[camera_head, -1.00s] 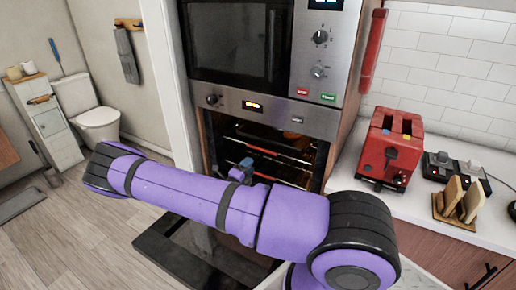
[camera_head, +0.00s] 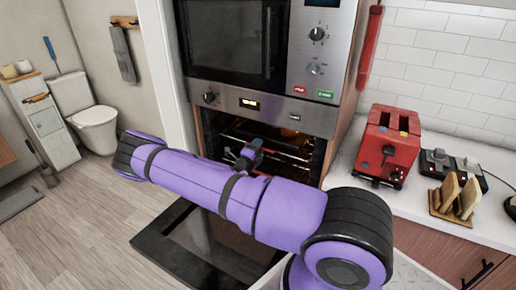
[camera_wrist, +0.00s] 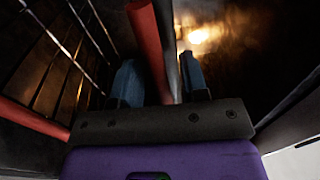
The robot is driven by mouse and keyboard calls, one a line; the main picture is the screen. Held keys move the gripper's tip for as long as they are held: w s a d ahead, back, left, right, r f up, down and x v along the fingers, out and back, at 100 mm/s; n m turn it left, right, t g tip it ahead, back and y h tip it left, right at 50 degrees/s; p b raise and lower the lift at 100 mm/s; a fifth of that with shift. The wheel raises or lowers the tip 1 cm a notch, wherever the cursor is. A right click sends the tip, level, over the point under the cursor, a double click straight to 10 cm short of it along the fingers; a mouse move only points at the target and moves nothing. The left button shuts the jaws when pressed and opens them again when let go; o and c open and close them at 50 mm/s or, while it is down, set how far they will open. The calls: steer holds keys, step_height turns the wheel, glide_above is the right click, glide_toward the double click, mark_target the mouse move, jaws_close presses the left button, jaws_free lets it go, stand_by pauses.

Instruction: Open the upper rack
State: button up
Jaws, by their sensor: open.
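The oven (camera_head: 300,122) has its door (camera_head: 165,250) folded down, and wire racks with red front bars show inside. The upper rack (camera_head: 287,152) is partly hidden by my arm and gripper. My gripper (camera_head: 250,153) is at the oven opening by the rack's front. In the wrist view my gripper (camera_wrist: 163,85) is open, its blue fingers on either side of a red bar (camera_wrist: 148,45). A second red bar (camera_wrist: 30,118) lies lower left, with rack wires (camera_wrist: 65,50) above it. I cannot tell whether a finger touches the bar. The lower part of the oven is hidden.
A microwave (camera_head: 228,40) sits above the oven. The counter at right holds a red toaster (camera_head: 387,145), a black switch box (camera_head: 440,163) and a toast rack (camera_head: 456,198).

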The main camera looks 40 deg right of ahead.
jaws_close()
steer(key=r+v, duration=0.2)
steer(key=v, duration=0.9)
steer(key=r+v, duration=0.2)
steer(key=v, duration=0.9)
steer(key=shift+s+a, duration=0.25)
steer(key=shift+a, duration=0.35)
jaws_free()
